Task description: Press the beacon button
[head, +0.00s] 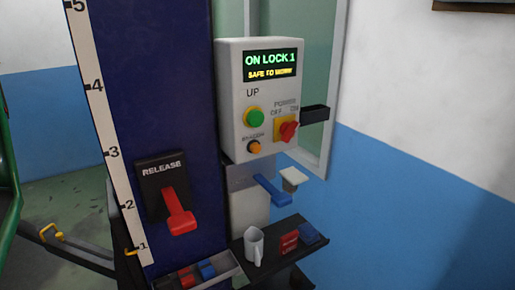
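The beacon button (253,147) is a small orange button low on the left of the grey control box (228,75) in the head view. A small label above it is blurred but seems to read BEACON. A larger green button (254,117) sits above it under the word UP. A red rotary power switch (288,131) on a yellow plate is to its right, with OFF and ON marks. The box's display (269,65) reads ON LOCK 1, with a yellow line below. Neither of my grippers shows, and nothing covers the beacon button.
Left of the box, a dark blue column (160,90) carries a red release lever (178,212). Below the box are a blue lever (272,190) and a black shelf (268,266) with a pale mug (254,246). A black bracket (315,114) juts out at right.

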